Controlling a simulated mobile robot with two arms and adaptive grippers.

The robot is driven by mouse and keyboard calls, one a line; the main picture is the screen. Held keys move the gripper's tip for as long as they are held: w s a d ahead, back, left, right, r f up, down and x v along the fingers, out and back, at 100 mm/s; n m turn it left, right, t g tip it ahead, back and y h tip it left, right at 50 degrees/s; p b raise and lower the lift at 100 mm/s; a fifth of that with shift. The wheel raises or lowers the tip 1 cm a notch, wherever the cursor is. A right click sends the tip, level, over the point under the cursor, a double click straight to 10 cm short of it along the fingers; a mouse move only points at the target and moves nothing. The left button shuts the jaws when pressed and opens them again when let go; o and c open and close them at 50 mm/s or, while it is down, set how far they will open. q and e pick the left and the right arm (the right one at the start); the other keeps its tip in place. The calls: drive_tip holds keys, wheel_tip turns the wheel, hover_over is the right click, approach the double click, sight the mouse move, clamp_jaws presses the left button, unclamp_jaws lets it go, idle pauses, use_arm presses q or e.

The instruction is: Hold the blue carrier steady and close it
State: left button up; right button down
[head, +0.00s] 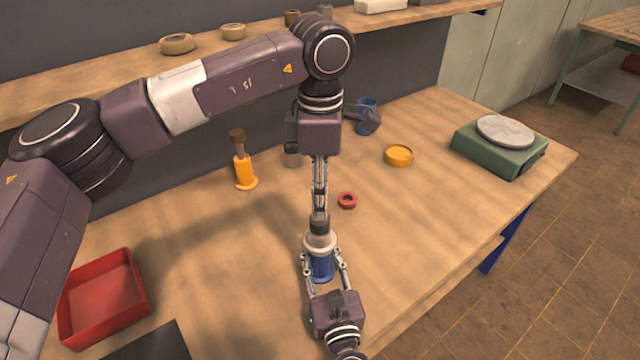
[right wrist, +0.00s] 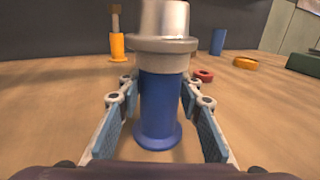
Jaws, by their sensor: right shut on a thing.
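The blue carrier (head: 321,268) stands upright on the bench. It also shows in the right wrist view (right wrist: 160,105), with its round foot on the wood. A silver-grey cap (right wrist: 163,25) with a wide rim is on top of it, in line with it; I cannot tell whether it is fully seated. My right gripper (head: 322,268) comes from the near side, shut on the blue carrier, one finger on each side. My left gripper (head: 319,213) points straight down from above, its fingers at the dark top of the cap (head: 319,243). It appears shut on it, seen nearly edge-on.
A red ring (head: 347,200) lies just behind the carrier. A red tray (head: 103,304) is at the left. The bench right of the carrier is clear.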

use_arm(q)
drive_tip(key=n, duration=0.4)
drive_tip(key=shift+r, duration=0.1)
drive_tip(key=n, duration=0.3)
drive_tip(key=shift+r+n, duration=0.1)
drive_tip(key=shift+n, duration=0.3)
drive_tip(key=n, duration=0.3)
drive_tip(key=shift+r+n, duration=0.1)
drive_tip(key=shift+n, duration=0.3)
drive_tip(key=n, duration=0.3)
drive_tip(key=shift+r+n, duration=0.1)
drive_tip(key=shift+n, duration=0.3)
drive_tip(key=n, duration=0.3)
drive_tip(key=shift+r+n, duration=0.1)
drive_tip(key=shift+n, duration=0.3)
drive_tip(key=n, duration=0.3)
drive_tip(key=shift+r+n, duration=0.1)
drive_tip(key=shift+n, duration=0.3)
drive_tip(key=n, duration=0.7)
drive_tip(key=shift+r, duration=0.2)
drive_tip(key=shift+f, duration=0.1)
drive_tip(key=shift+f, duration=3.9)
